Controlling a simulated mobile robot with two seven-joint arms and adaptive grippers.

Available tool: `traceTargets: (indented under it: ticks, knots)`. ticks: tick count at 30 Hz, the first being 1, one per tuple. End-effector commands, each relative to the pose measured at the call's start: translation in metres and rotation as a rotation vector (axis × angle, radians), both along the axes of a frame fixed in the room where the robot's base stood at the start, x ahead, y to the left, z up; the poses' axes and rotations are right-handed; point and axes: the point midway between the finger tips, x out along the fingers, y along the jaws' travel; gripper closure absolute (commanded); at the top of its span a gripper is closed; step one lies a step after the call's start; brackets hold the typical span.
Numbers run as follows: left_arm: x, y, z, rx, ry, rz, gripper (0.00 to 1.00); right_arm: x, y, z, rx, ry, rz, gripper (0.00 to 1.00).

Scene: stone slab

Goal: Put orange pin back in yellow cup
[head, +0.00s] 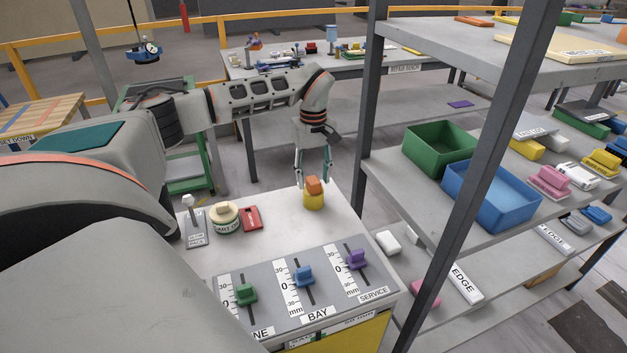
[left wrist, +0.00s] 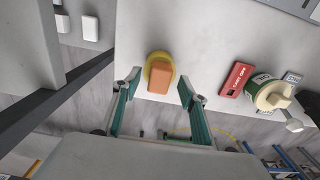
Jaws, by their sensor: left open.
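The orange pin (head: 313,185) stands in the mouth of the yellow cup (head: 313,201), at the far right corner of the grey slab. Its upper part shows above the rim; its lower end is hidden. In the left wrist view the pin (left wrist: 159,79) covers much of the cup, whose yellow edge (left wrist: 157,56) shows around it. My left gripper (head: 313,181) points down at the cup, its fingers open and spread to either side of the pin. In the left wrist view the fingers (left wrist: 162,84) show gaps on both sides of the pin. My right gripper is not in view.
On the slab (head: 275,235), a red block (head: 251,218), a round labelled drum (head: 224,215) and a white-knobbed lever (head: 192,220) stand left of the cup. Green, blue and purple sliders (head: 303,277) are in front. A shelf post (head: 370,110) rises close on the right.

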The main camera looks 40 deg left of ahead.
Motion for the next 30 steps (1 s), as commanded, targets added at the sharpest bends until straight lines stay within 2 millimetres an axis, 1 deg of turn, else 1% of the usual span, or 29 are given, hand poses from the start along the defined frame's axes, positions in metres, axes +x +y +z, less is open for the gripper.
traceTargets:
  ticks: [1,9,12,15,18,21,30]
  knots:
    - [0.001,0.0,0.011,0.0,-0.006,0.0,0.57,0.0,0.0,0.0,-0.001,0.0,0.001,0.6]
    - [0.001,0.001,0.065,0.0,-0.006,0.001,0.57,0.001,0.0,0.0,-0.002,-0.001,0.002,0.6]
    - [0.001,0.001,0.082,0.0,-0.006,0.0,0.57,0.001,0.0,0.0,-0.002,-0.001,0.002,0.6]
    - [0.001,0.0,0.093,0.0,-0.004,0.001,0.57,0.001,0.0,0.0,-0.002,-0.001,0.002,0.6]
    - [0.0,0.001,0.101,0.0,-0.002,0.001,0.57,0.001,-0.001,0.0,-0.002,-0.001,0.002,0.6]
    - [0.0,0.0,0.104,0.0,-0.001,0.0,0.57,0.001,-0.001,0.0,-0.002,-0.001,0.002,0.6]
    - [0.0,0.0,0.104,0.0,-0.001,0.0,0.57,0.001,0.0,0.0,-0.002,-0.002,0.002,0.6]
